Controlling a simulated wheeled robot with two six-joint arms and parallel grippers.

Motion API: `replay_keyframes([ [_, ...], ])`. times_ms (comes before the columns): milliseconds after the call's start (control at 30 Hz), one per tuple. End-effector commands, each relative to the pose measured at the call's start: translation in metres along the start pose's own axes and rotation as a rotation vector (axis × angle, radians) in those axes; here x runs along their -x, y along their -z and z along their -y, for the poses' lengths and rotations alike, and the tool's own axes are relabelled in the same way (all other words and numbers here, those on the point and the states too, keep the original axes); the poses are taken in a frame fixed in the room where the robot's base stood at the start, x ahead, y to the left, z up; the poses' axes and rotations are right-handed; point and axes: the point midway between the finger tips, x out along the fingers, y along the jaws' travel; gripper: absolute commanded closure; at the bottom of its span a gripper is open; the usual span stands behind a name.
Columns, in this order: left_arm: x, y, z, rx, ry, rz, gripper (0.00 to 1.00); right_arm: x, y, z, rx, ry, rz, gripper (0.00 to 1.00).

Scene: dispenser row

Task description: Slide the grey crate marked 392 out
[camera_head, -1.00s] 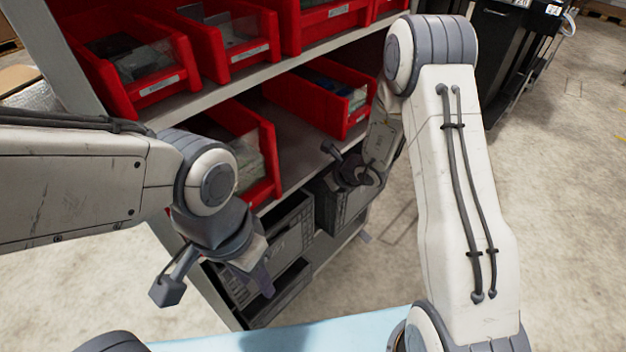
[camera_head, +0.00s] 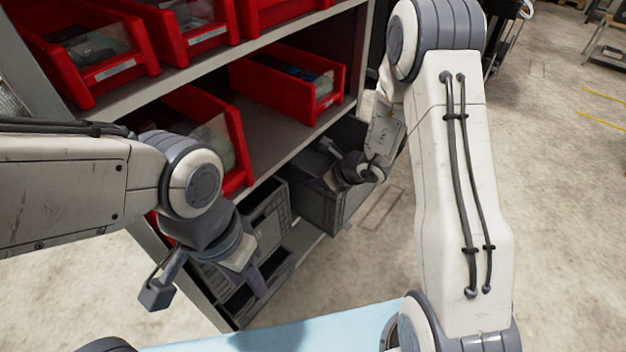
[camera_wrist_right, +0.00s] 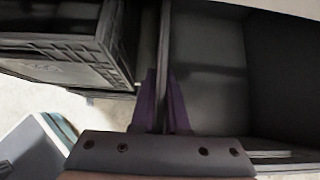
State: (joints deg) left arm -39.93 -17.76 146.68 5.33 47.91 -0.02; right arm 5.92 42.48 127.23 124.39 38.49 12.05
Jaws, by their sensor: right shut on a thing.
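A grey crate (camera_head: 312,206) sits low on the right of the rack in the head view, partly out past the shelf front. Its number cannot be read. My right gripper (camera_head: 335,180) is at its upper front edge. In the wrist view my right gripper's purple fingers (camera_wrist_right: 163,100) are shut on the crate wall, one on each side, with the crate's empty-looking inside (camera_wrist_right: 207,60) to the right. My left gripper (camera_head: 252,282) hangs apart from it, in front of the lower left crates; its finger gap is not clear.
Another grey crate (camera_head: 266,222) stands just left of the held one, and it also shows in the wrist view (camera_wrist_right: 60,70). Red bins (camera_head: 290,88) fill the shelves above.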

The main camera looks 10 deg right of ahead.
Motion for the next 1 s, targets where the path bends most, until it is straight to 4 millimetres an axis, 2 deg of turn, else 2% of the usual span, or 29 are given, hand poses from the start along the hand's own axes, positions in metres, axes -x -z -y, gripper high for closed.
replay_keyframes([
  [100, 0.000, 0.000, 0.000, 0.000, 0.000, 0.000, 0.60, -0.001, -0.001, -0.001, 0.002, -0.002, 0.001, 1.00],
  [133, 0.000, 0.000, 0.000, 0.000, 0.000, 0.000, 0.60, -0.001, -0.001, -0.001, 0.003, -0.002, 0.001, 0.76],
  [200, 0.000, 0.000, 0.000, 0.000, 0.000, 0.000, 0.60, -0.001, -0.001, -0.001, 0.003, -0.002, 0.001, 0.53],
  [567, 0.001, 0.000, 0.000, 0.000, 0.000, 0.000, 0.60, 0.004, -0.001, 0.000, 0.001, 0.000, 0.001, 0.53],
  [667, 0.003, 0.000, 0.000, 0.000, 0.000, 0.000, 0.60, 0.015, -0.001, 0.001, -0.001, 0.002, 0.001, 0.53],
  [1000, 0.016, 0.001, -0.001, 0.000, 0.000, 0.000, 0.60, 0.082, -0.002, 0.001, 0.000, 0.004, 0.002, 0.53],
])
